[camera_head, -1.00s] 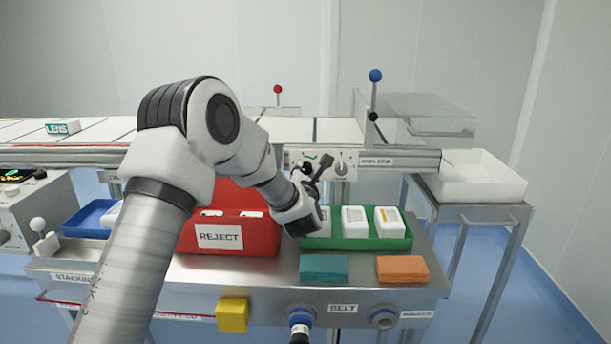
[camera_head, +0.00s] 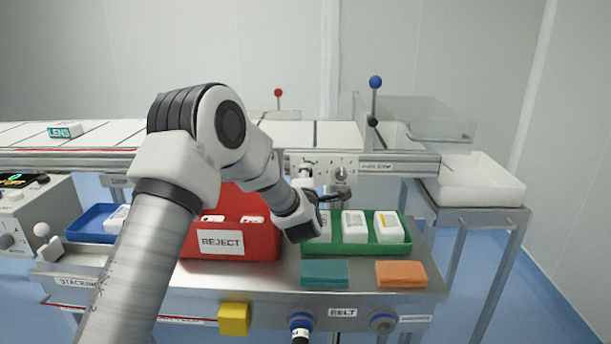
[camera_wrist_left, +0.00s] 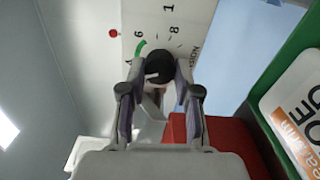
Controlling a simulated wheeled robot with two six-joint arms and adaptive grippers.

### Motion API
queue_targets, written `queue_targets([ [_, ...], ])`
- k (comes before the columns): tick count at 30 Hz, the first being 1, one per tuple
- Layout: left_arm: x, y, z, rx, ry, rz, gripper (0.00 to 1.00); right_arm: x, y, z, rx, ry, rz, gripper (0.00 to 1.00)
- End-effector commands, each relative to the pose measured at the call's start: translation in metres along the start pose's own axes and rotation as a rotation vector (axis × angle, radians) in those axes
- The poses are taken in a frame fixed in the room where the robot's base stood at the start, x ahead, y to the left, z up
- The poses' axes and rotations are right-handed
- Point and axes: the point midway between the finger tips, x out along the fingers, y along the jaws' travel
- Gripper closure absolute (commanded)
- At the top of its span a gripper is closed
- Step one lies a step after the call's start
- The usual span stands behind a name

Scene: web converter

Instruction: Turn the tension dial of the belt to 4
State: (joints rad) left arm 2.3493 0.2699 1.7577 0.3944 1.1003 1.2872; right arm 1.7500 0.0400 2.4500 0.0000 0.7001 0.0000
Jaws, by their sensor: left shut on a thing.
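The tension dial (camera_wrist_left: 160,66) is a round black knob on a pale panel in the wrist view. Printed numbers including 1, 6 and 8 and a green arc (camera_wrist_left: 140,47) surround it. My left gripper (camera_wrist_left: 158,80) has its fingers on both sides of the knob and is shut on it. The knob's pointer cannot be read. In the head view, the control panel (camera_head: 322,163) is on the front of the conveyor, and my left gripper (camera_head: 312,187) is at its left part, largely covering the dial. My right gripper is not in view.
A grey selector knob (camera_head: 341,172) is right of the gripper. Below are a red REJECT bin (camera_head: 262,250) and a green tray (camera_head: 362,247) with white boxes. A blue-topped lever (camera_head: 375,95) stands to the right. A white bin (camera_head: 485,190) is at the conveyor's end.

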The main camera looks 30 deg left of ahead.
Motion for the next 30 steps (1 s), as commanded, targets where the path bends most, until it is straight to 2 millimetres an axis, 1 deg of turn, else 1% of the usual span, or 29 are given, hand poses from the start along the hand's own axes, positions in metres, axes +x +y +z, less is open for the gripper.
queue_targets([
  [3,-0.0002,0.0003,0.0006,0.05,-0.002,-0.001,1.0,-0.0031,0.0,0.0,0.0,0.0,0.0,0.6],
  [9,-0.0003,-0.0002,0.0006,0.096,-0.002,-0.001,1.0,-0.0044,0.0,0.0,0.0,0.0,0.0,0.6],
  [22,-0.0003,-0.0008,0.0007,0.105,-0.003,-0.001,1.0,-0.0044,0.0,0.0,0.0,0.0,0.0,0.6],
  [23,-0.0004,-0.0008,0.0007,0.105,-0.003,-0.001,0.61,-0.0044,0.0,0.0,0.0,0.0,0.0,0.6],
  [24,-0.0003,-0.0008,0.0007,0.105,-0.003,-0.001,0.47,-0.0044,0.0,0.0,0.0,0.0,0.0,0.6],
  [25,-0.0003,-0.0008,0.0007,0.105,-0.002,-0.001,0.43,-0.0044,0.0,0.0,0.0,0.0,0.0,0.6],
  [30,-0.0002,-0.0005,0.0004,0.104,-0.001,-0.001,0.43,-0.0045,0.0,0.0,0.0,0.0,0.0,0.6],
])
